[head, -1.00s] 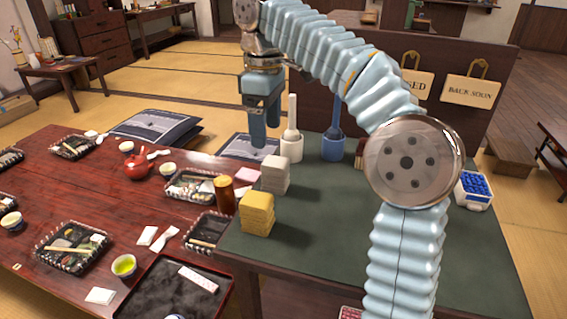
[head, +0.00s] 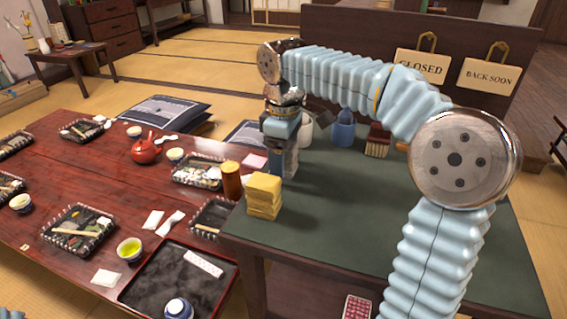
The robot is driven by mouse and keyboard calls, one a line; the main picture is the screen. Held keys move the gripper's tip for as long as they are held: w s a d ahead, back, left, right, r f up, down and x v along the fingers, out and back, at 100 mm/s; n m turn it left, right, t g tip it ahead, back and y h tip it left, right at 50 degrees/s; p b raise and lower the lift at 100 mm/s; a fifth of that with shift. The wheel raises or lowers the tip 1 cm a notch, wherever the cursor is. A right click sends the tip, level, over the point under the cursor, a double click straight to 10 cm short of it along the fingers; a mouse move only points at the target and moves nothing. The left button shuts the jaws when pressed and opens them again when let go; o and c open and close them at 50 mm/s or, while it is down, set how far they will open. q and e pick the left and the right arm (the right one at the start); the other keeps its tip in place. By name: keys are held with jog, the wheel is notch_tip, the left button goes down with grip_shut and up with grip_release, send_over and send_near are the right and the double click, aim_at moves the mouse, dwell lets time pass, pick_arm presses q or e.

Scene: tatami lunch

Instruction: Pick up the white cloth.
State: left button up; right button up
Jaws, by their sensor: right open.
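A greyish-white folded cloth stack (head: 291,163) stands on the green-topped side table (head: 340,215), just behind a yellow cloth stack (head: 264,196). My right gripper (head: 281,152) points down at the white stack and hides most of it. Its jaws are open; the picture does not show clearly whether the fingers straddle the cloth or touch it. My left gripper is not in view.
A white holder (head: 304,131), a blue holder (head: 343,131) and a dark red brush-like block (head: 377,141) stand behind the gripper. A brown cylinder (head: 232,180) stands left of the yellow stack. The side table's front is clear.

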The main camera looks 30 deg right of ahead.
jog(key=shift+f, duration=0.15)
jog(key=c, duration=1)
jog(key=shift+c, duration=0.2)
jog(key=shift+r, duration=0.5)
jog(key=r, duration=0.3)
jog(key=shift+s+a+p, duration=0.1)
jog(key=shift+a+p, duration=0.2)
jog(key=s+a+r, duration=0.6)
jog(key=a+r, duration=0.3)
jog(key=a, duration=0.2)
jog(key=shift+s+a+p, duration=0.25)
jog(key=shift+s+p, duration=0.05)
jog(key=shift+s, duration=0.1)
